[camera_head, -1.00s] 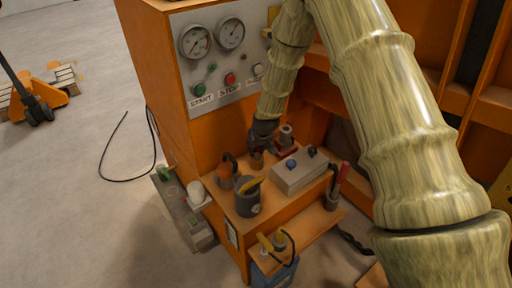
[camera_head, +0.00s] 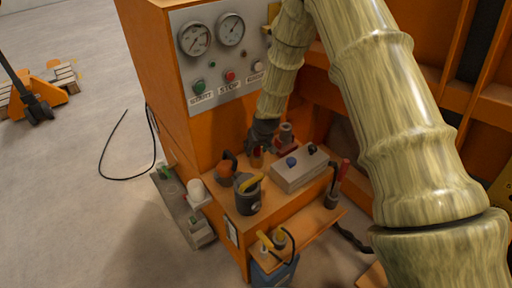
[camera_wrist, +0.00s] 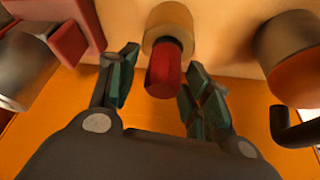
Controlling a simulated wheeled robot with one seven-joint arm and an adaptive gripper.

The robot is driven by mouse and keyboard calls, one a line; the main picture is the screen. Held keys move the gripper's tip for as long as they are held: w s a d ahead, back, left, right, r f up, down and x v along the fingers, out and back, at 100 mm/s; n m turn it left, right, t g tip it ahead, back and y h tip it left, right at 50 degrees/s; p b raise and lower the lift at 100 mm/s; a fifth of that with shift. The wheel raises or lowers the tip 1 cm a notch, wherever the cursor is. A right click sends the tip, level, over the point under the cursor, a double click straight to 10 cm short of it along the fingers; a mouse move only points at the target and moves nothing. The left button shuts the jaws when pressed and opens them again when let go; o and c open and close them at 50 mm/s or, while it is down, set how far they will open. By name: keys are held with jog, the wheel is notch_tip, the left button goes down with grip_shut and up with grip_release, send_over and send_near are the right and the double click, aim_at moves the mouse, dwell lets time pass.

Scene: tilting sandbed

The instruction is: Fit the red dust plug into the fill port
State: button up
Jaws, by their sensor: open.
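The red dust plug (camera_wrist: 164,68) is a short red cylinder. Its far end sits in the mouth of a round brass-tan fill port (camera_wrist: 170,20), and the rest sticks out towards my wrist; how deep it sits I cannot tell. In the head view, the plug (camera_head: 258,151) shows as a small red spot above the tan port (camera_head: 256,162) on the orange ledge. My gripper (camera_wrist: 165,88) is open, its green-padded fingers on either side of the plug with visible gaps. In the head view, my gripper (camera_head: 261,140) is just above the plug.
A red-based grey fitting (camera_head: 285,137) stands close to the right of the port. An orange-and-grey fitting (camera_head: 226,170), a dark pot with a yellow handle (camera_head: 248,198) and a grey box with a blue knob (camera_head: 299,172) crowd the ledge. The gauge panel (camera_head: 216,60) rises behind.

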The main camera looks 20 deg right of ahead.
jog(key=v, duration=1.2)
dwell(0.4)
